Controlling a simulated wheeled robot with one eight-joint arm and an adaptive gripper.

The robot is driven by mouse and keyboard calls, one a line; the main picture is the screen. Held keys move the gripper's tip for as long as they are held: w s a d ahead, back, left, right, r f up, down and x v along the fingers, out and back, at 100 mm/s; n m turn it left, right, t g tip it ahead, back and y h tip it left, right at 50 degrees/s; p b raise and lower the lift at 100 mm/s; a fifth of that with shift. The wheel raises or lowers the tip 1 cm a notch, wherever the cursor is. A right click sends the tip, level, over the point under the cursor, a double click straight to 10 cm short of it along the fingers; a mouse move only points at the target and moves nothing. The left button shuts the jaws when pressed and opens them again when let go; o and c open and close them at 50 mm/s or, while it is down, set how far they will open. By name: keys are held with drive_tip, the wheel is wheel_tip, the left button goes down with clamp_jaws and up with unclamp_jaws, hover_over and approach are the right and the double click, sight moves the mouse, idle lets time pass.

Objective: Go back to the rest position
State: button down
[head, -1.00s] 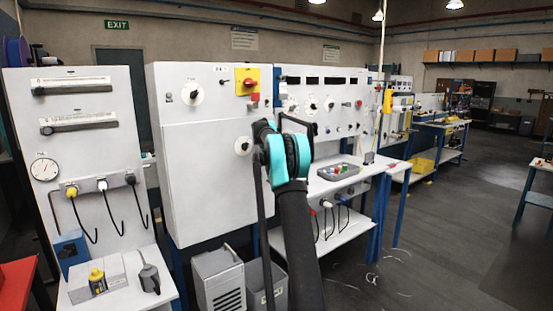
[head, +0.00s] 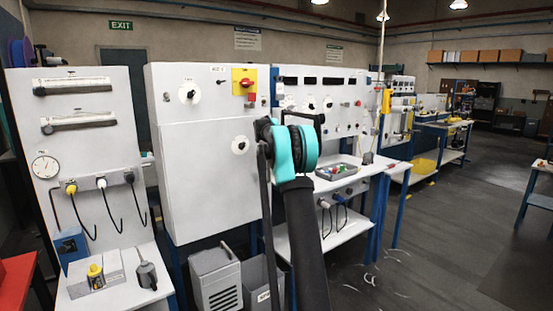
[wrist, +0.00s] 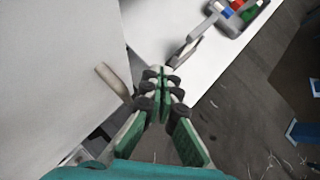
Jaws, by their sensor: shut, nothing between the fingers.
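My gripper (wrist: 162,82) shows in the wrist view with its fingers together and nothing between them. It is over the corner of the white work shelf (wrist: 190,40), close to the large white cabinet (wrist: 60,60). In the head view my arm with its teal joint rises in front of the white cabinet (head: 205,160) and the shelf. My gripper cannot be made out in the head view, hidden behind the arm.
A grey tray (head: 337,172) with coloured parts lies on the shelf right of my arm; it also shows in the wrist view (wrist: 252,22). Two grey bins (head: 215,280) stand below the cabinet. A panel with gauges (head: 85,140) is at left. Open floor (head: 440,240) lies to the right.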

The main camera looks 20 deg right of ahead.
drive_tip(key=s+d+r, duration=0.2)
drive_tip(key=s+r, duration=0.4)
drive_tip(key=s+a+f+m+g+y, duration=0.1)
drive_tip(key=s+a+f+m, duration=0.6)
drive_tip(key=s, duration=1.2)
drive_tip(key=s+a+f+m+g+y, duration=0.1)
drive_tip(key=s+a+f+m+y, duration=0.1)
drive_tip(key=s+a+f+m, duration=0.5)
drive_tip(key=s+a+f+m+g+y, duration=0.1)
drive_tip(key=s+a+f+m, duration=0.6)
drive_tip(key=s, duration=2.4)
wheel_tip(320, 180, down, 10)
drive_tip(key=m+y, duration=0.1)
drive_tip(key=m, duration=0.6)
drive_tip(key=shift+a+m, duration=0.25)
drive_tip(key=shift+m, duration=0.15)
drive_tip(key=c, duration=2.2)
unclamp_jaws()
